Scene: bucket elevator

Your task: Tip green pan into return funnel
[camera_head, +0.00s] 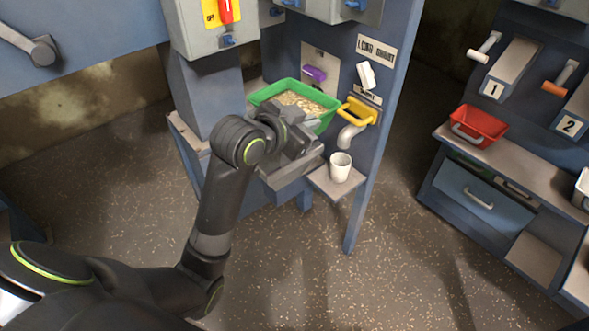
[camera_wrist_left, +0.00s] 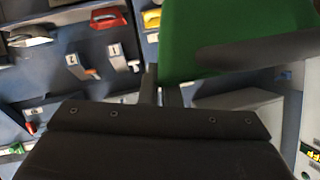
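The green pan (camera_head: 324,124) shows in the head view, looks about level and holds a pale, grainy material (camera_head: 300,101). My left gripper (camera_head: 306,139) is at the pan's near side, and its wrist covers part of the pan. In the left wrist view the green pan (camera_wrist_left: 185,40) fills the upper right, with a dark rounded bar across it. The left fingers (camera_wrist_left: 160,88) are close together at the pan's lower left edge; whether they grip it is hidden. I cannot pick out the return funnel. My right gripper is not in view.
A white cup (camera_head: 340,167) stands on a small shelf under a spout, beside a yellow handle (camera_head: 358,111). A purple knob (camera_head: 315,73) is on the panel behind the pan. A red bin (camera_head: 478,126) sits on the right-hand bench. The floor between is clear.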

